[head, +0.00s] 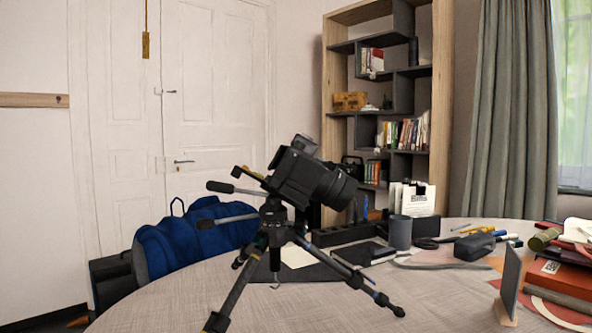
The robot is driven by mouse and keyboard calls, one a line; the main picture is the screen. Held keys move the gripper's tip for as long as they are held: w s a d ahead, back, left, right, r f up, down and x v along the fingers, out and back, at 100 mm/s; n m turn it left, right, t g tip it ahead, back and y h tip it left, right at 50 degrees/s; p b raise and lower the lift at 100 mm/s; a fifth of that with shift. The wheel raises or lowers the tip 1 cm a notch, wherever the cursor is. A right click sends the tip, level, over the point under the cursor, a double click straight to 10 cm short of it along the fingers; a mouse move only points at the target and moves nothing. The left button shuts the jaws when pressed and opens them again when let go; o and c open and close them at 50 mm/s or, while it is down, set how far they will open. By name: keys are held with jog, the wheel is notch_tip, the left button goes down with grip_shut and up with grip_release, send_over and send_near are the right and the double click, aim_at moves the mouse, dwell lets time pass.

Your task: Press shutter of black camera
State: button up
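The black camera (311,178) is mounted on a black tripod (271,237) that stands on the round table (205,291). The camera is tilted, with its lens pointing right and slightly down. Its upper left corner rises toward the top of the body. The shutter button is too small to tell apart from the dark body. My gripper is not in this view.
A grey cup (399,233), a dark notebook (365,252) and a dark case (474,246) lie behind and right of the tripod. An upright grey panel (510,280) and red books (560,278) are at the right. The table's front middle is clear.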

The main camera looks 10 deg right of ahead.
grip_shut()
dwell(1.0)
